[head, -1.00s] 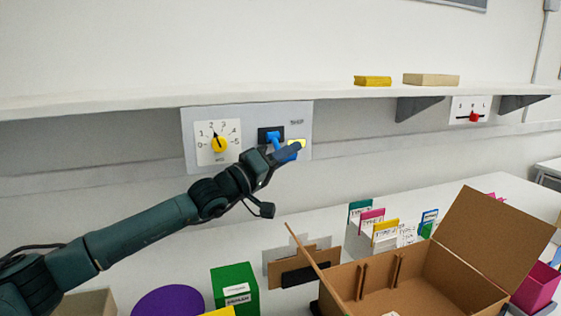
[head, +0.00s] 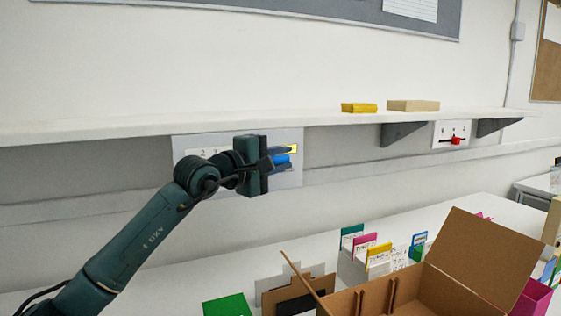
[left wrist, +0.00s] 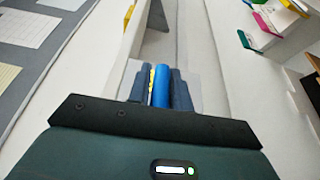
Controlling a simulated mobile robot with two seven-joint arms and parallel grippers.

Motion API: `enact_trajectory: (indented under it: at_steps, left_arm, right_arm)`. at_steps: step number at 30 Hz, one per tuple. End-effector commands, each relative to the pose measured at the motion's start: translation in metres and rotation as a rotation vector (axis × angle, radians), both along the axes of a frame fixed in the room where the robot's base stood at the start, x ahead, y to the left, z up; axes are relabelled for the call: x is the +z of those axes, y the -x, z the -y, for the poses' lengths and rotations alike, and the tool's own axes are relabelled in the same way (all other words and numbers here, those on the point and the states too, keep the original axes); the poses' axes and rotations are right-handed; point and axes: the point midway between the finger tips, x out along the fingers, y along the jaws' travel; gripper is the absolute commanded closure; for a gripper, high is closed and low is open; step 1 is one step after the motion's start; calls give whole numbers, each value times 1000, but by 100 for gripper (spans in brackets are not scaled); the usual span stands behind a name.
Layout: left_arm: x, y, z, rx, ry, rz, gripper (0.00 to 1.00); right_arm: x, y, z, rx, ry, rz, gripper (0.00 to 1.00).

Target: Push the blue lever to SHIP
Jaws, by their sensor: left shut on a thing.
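The blue lever (head: 282,159) is on the grey wall panel (head: 291,178) below the shelf. My left gripper (head: 283,154) is at the panel, with its fingers shut around the lever. In the left wrist view the blue lever (left wrist: 161,86) stands between the two dark fingers (left wrist: 160,90). A yellow marking (head: 294,148) shows just beside the lever's end. My left gripper's body hides the lever's base, the SHIP lettering cannot be read now, and most of the numbered dial (head: 207,151) is covered. My right gripper is not in view.
The shelf (head: 250,122) runs just above the panel, with a yellow block (head: 359,107) and a beige block (head: 413,106) on it. A red slider (head: 456,140) is farther right. An open cardboard box (head: 440,285) and coloured file cards (head: 377,250) stand on the table below.

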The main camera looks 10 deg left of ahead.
Motion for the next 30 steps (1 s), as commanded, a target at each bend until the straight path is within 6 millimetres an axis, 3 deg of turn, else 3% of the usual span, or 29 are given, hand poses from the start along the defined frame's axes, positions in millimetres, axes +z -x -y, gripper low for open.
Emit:
enact_trajectory:
  at_steps: [7, 27, 28, 30]
  left_arm:
    - [11, -3, -3, 2, 66, -92, 100]
    - [13, -5, -4, 2, 99, -137, 100]
    - [13, -5, -4, 2, 99, -136, 77]
    - [13, -5, -4, 2, 99, -137, 71]
  right_arm:
    - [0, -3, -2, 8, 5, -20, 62]
    - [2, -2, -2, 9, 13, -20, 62]
    - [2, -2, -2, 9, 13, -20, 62]
    - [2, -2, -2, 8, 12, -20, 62]
